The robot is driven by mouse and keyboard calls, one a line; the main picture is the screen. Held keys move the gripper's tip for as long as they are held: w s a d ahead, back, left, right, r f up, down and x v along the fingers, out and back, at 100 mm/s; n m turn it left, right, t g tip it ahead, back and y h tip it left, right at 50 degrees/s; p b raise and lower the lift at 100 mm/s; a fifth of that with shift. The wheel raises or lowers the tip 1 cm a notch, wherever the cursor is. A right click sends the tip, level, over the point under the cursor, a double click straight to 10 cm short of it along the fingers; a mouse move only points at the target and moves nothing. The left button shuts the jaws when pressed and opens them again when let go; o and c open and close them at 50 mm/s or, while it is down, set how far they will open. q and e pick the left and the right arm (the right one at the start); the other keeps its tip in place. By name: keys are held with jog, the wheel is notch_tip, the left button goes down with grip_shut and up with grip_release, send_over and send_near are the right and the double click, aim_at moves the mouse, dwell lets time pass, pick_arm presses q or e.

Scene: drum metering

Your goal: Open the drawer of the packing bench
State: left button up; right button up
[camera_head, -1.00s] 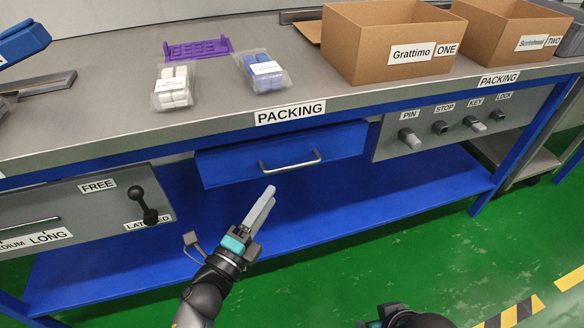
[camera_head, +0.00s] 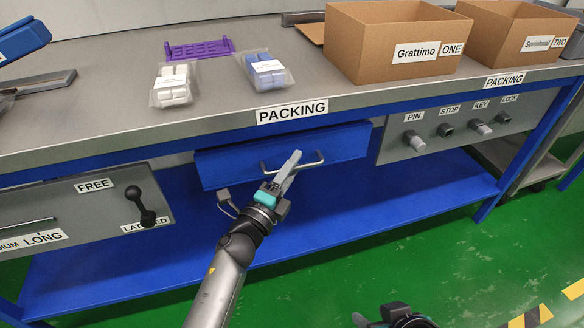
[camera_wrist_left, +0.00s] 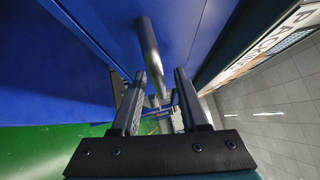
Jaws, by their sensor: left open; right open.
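The packing bench (camera_head: 225,122) has a blue drawer (camera_head: 235,165) under its top, which looks closed. Its silver bar handle (camera_head: 312,163) is on the front. My left gripper (camera_head: 291,164) is in front of the handle, overlapping it in the head view. In the left wrist view, the open fingers (camera_wrist_left: 160,100) point at the handle bar (camera_wrist_left: 149,45), whose near part shows between the fingertips. I cannot tell whether they touch it. My right gripper (camera_head: 385,316) is low at the bottom edge, away from the bench, its fingers hardly visible.
Left of the drawer is a panel with a black lever (camera_head: 141,206) between FREE and LATCHED labels. Right of it is a panel with several knobs (camera_head: 414,141). Cartons (camera_head: 370,50), two packets (camera_head: 172,85) and a purple rack (camera_head: 198,49) are on top. A blue shelf (camera_head: 400,195) is below.

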pick_arm(q)
grip_shut()
dwell(1.4)
